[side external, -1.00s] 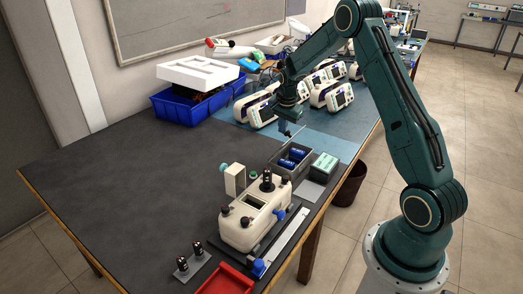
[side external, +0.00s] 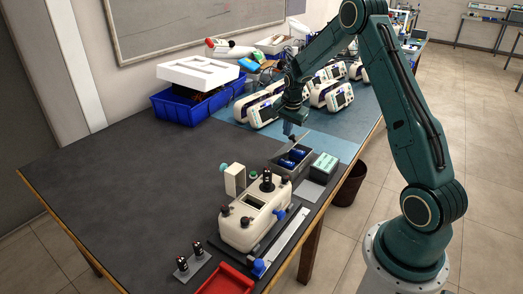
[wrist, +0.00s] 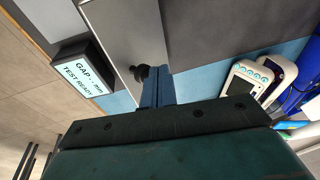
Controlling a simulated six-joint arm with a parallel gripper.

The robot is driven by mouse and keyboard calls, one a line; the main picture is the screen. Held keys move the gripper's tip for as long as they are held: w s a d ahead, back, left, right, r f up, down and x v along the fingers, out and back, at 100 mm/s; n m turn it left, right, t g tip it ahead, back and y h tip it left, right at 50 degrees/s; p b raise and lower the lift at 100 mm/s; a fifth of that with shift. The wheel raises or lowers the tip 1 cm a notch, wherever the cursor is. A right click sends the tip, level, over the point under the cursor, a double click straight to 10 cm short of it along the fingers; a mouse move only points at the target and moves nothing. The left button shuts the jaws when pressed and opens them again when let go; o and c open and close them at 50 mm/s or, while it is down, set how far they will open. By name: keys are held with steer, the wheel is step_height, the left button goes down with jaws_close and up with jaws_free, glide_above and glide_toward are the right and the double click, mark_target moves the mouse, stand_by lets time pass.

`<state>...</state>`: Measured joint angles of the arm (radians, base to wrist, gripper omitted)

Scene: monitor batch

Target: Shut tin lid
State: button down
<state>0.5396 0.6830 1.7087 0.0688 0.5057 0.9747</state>
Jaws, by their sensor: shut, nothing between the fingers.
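The grey tin (side external: 283,168) stands open on the bench right of centre in the side view, with blue cylinders (side external: 298,154) inside. Its lid (side external: 314,139) appears raised at the tin's far side. In the wrist view a flat grey panel (wrist: 118,25), apparently the lid, carries a dark round knob (wrist: 139,72). My gripper (side external: 291,135) is shut and empty, pointing down at the lid side of the tin. In the wrist view its blue-grey fingers (wrist: 157,88) are beside the knob; I cannot tell whether they touch it. The tin's inside is hidden in the wrist view.
A small display box (side external: 325,165) stands close right of the tin; its screen (wrist: 80,75) reads "TEST READY". A cream test device (side external: 252,215) is in front. White monitors (side external: 262,108) and a blue bin (side external: 182,108) are behind. The bench's left is clear.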

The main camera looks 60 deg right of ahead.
mark_target(299, 140)
steer(key=shift+s, duration=0.1)
steer(key=shift+s+f, duration=0.35)
steer(key=shift+s, duration=0.45)
steer(key=shift+s+f, duration=0.5)
steer(key=shift+s, duration=0.35)
steer(key=shift+s+f, duration=0.6)
steer(key=shift+f, duration=0.05)
steer(key=shift+s+f, duration=0.1)
